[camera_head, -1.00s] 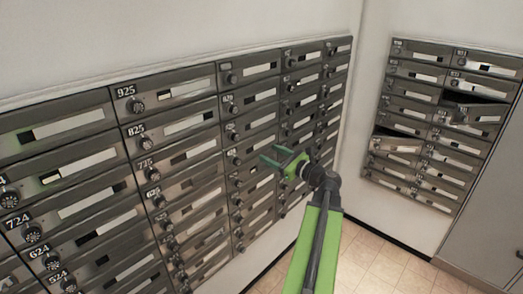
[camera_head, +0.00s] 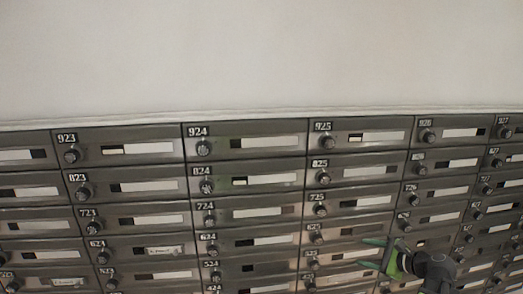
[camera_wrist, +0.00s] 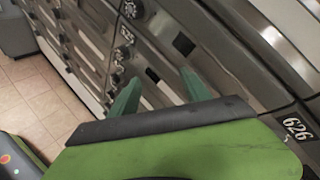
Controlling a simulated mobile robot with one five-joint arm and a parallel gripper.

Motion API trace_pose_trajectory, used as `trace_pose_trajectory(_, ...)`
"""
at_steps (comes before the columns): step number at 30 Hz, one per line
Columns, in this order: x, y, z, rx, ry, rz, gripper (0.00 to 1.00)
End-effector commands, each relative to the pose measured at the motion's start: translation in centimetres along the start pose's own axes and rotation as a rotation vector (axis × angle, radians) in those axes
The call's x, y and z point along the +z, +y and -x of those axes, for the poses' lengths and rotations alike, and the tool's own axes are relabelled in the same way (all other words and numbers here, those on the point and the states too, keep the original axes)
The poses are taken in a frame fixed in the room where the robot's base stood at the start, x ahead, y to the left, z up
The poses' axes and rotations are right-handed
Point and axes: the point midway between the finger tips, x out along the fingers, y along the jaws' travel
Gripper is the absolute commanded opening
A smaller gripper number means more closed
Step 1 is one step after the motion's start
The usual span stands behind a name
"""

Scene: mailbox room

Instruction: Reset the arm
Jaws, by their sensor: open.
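My gripper (camera_head: 372,252) is at the lower right of the head view, in front of the mailbox wall (camera_head: 250,211). Its green fingers are spread apart with nothing between them. The dark wrist joint shows at its right. In the wrist view my gripper (camera_wrist: 158,92) has two green fingers apart, with grey mailbox fronts behind them. A box numbered 626 (camera_wrist: 297,128) shows at the right of the wrist view. I cannot tell whether the fingers touch any mailbox.
Mailboxes with round dials and pale label strips fill the lower head view, among them 924 (camera_head: 245,142). Plain white wall (camera_head: 260,60) is above them. The wrist view shows tiled floor (camera_wrist: 35,105) at the left, with a grey object (camera_wrist: 14,30) at the upper left.

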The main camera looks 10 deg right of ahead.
Motion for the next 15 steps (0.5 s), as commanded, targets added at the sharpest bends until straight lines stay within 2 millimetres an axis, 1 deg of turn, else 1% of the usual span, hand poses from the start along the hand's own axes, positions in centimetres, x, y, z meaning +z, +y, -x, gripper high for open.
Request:
trace_pose_trajectory(1, 1.4, 3.4, -3.7, 0.109, 0.002, 0.123, 0.56)
trace_pose_trajectory(2, 2.1, 5.3, -5.4, 0.175, 0.007, 0.204, 0.56)
trace_pose_trajectory(3, 3.1, 7.9, -7.6, 0.266, 0.007, 0.318, 0.56)
trace_pose_trajectory(5, 4.6, 11.9, -10.4, 0.402, 0.0, 0.495, 0.56)
trace_pose_trajectory(6, 5.5, 14.6, -12.0, 0.493, -0.009, 0.618, 0.56)
trace_pose_trajectory(8, 6.7, 18.6, -14.0, 0.63, -0.031, 0.807, 0.56)
trace_pose_trajectory(9, 7.5, 21.3, -15.1, 0.724, -0.052, 0.939, 0.56)
trace_pose_trajectory(12, 9.1, 26.9, -16.8, 0.944, -0.112, 1.255, 0.56)
trace_pose_trajectory(15, 10.3, 30.6, -17.5, 1.12, -0.171, 1.513, 0.56)
